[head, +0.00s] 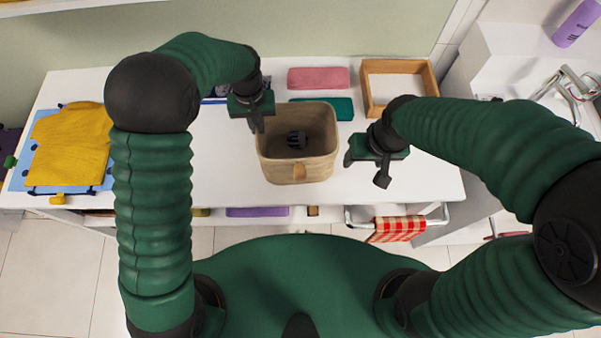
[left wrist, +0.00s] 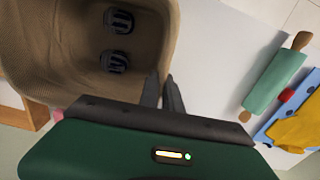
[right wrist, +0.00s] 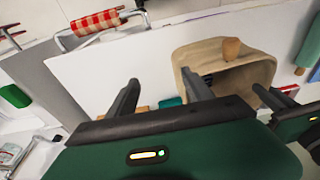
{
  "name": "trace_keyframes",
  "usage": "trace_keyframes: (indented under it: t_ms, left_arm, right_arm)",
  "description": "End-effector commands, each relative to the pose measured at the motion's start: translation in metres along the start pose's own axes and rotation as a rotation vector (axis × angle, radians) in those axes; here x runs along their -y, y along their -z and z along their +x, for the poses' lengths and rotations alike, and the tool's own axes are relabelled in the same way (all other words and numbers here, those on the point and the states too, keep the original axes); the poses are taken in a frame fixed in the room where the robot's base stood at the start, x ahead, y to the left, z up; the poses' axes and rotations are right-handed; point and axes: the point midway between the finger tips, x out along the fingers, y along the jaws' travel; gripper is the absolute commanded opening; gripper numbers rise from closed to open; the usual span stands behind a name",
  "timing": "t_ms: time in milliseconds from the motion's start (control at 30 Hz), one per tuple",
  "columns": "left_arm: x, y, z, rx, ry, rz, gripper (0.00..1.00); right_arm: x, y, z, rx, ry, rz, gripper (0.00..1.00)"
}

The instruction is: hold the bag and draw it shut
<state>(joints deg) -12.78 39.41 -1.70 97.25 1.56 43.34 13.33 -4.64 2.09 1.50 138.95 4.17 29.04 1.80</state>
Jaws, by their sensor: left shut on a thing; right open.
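The tan bag (head: 275,168) stands upright on the white table with its mouth open. A wooden toggle (head: 299,172) sits on its front; it also shows in the right wrist view (right wrist: 231,48). Dark ribbed objects (left wrist: 118,20) lie inside the bag. My left gripper (head: 257,124) is shut at the bag's left rim, fingers close together in the left wrist view (left wrist: 161,90); the pinched cloth is hardly visible. My right gripper (head: 366,170) is open and empty to the right of the bag, apart from it; its spread fingers show in the right wrist view (right wrist: 160,80).
Behind the bag lie a pink block (head: 318,78), a teal item (head: 340,108) and a wooden tray (head: 369,108). Yellow cloth (head: 70,148) lies at the far left. A red checked towel (head: 398,228) hangs on a rail at the front edge. Table right of the bag is mostly clear.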

Motion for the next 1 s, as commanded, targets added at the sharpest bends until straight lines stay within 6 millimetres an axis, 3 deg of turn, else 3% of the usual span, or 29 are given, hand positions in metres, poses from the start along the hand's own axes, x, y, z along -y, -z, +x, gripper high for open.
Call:
trace_keyframes:
  t_ms: [100, 200, 267, 367, 800, 1000]
  left_arm:
    - [0.0, 0.0, 0.0, -0.001, -0.001, 0.0, 0.0]
    - [0.0, 0.0, 0.0, -0.001, -0.001, 0.0, 0.0]
    - [0.0, 0.0, 0.0, -0.001, 0.0, 0.0, 0.0]
    - [0.0, 0.0, 0.0, -0.001, 0.0, 0.0, 0.0]
    - [0.0, 0.0, -0.001, -0.001, -0.001, 0.0, 0.0]
    - [0.0, 0.0, -0.001, -0.001, -0.001, 0.0, 0.0]
  right_arm:
    - [0.065, 0.017, -0.018, 0.083, 0.078, -0.034, 0.5]
    - [0.106, 0.018, -0.033, 0.147, 0.13, -0.054, 0.5]
    - [0.119, 0.017, -0.036, 0.171, 0.146, -0.061, 0.5]
    - [0.126, 0.013, -0.029, 0.184, 0.152, -0.063, 0.5]
    - [0.138, -0.004, 0.064, 0.183, 0.15, -0.061, 0.5]
    - [0.14, -0.006, 0.077, 0.178, 0.151, -0.062, 0.5]
